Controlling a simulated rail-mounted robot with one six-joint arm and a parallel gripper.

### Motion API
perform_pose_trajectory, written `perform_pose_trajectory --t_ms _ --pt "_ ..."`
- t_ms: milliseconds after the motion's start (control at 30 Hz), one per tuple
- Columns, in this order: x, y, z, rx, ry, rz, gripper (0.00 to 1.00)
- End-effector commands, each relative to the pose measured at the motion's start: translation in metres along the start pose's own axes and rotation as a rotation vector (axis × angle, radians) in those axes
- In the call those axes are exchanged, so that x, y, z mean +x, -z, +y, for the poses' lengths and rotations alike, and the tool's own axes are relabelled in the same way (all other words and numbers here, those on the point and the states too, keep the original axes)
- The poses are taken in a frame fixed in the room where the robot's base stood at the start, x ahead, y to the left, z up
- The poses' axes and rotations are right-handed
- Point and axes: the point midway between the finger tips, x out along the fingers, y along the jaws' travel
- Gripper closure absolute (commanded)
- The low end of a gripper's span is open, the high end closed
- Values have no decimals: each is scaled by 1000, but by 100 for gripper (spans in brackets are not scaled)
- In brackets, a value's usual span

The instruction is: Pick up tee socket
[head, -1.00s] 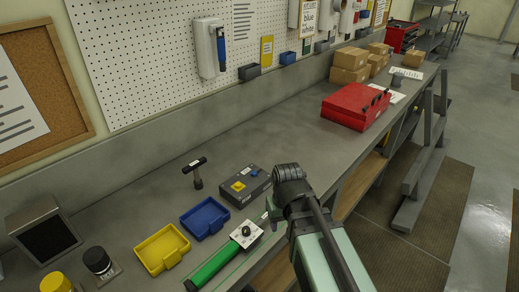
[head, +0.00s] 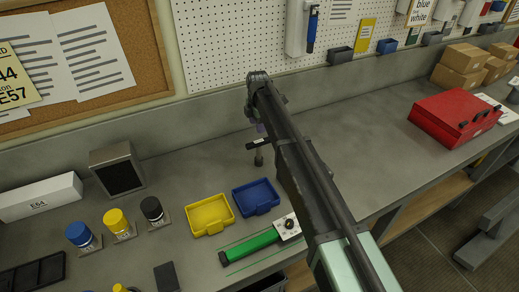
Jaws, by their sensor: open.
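The tee socket (head: 259,146) is a black T-handled tool with a grey shaft. It stands upright on the grey workbench behind the blue tray, and my arm passes close to its right side. My gripper (head: 258,127) is small and partly hidden at the far end of my arm. It appears just above the tee socket's handle, open, with nothing seen in it. I cannot tell whether it touches the handle.
A blue tray (head: 255,197) and a yellow tray (head: 210,214) lie in front. A green-handled tool (head: 250,246) lies nearer the edge. A grey-framed screen (head: 118,171) stands left. A red case (head: 455,117) sits right. The bench between is clear.

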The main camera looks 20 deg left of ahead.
Motion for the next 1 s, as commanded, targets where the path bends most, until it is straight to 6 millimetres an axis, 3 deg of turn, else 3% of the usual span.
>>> perform_pose_trajectory --t_ms 267,500,767,1000 --pt "54 0 -2 4 0 0 47" --pt "61 -1 -3 5 0 0 47" --pt "110 0 -7 5 0 0 47" --pt "108 0 -6 6 0 0 47"
